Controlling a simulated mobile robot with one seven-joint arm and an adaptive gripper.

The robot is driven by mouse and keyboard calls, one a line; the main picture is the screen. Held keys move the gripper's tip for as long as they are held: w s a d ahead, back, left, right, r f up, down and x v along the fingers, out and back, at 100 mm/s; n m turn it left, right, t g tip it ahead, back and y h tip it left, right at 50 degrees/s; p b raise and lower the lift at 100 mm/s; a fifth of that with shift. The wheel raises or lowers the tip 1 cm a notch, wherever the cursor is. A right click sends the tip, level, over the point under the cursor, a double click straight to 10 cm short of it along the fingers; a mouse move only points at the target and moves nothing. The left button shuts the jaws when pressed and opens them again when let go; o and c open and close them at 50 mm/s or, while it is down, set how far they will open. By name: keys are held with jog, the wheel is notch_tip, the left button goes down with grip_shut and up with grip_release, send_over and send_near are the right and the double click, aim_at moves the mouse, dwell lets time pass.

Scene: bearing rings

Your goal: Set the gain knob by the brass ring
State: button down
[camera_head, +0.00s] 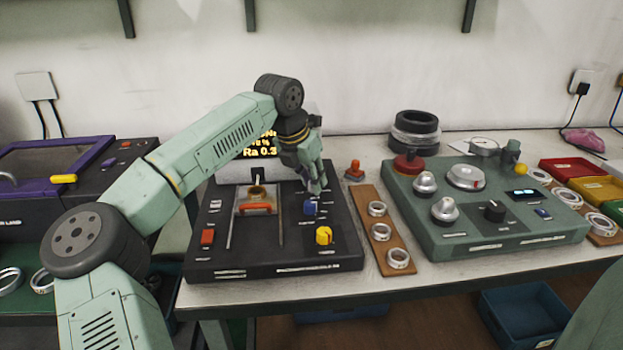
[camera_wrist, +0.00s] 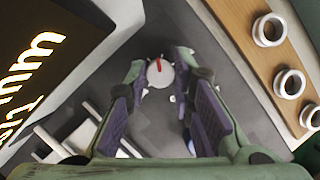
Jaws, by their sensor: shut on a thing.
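The brass ring (camera_head: 257,191) sits on the stage of the black gauge unit (camera_head: 290,256), between two rails. My gripper (camera_head: 316,188) points down at the back right of that unit. In the wrist view my gripper (camera_wrist: 160,72) is shut on a round pale knob (camera_wrist: 160,77) with a red pointer line, which I take for the gain knob. Small pale marks surround it. The red line points to the top of the wrist view, slightly left. In the head view my gripper hides this knob.
The lit display (camera_head: 262,144) at the unit's back reads "Ra 0.3", partly hidden by my arm. A blue control (camera_head: 309,207), a yellow knob (camera_head: 324,236) and a red button (camera_head: 207,237) are on the unit. A wooden rack (camera_head: 372,212) of silver rings stands right, before a green console (camera_head: 455,236).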

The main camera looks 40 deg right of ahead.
jog(key=m+p, duration=0.1)
jog(key=m+g+p, duration=0.1)
jog(key=p, duration=0.1)
jog(key=shift+r, duration=0.3)
jog(key=shift+w+f+m+g+p, duration=0.1)
jog(key=shift+f+m+g+p, duration=0.15)
jog(key=shift+m, duration=0.35)
jog(key=shift+f+m+g+p, duration=0.15)
jog(key=shift+m+p, duration=0.2)
jog(key=shift+m, duration=0.25)
jog(key=shift+r, duration=0.1)
jog(key=c, duration=1.4)
grip_release()
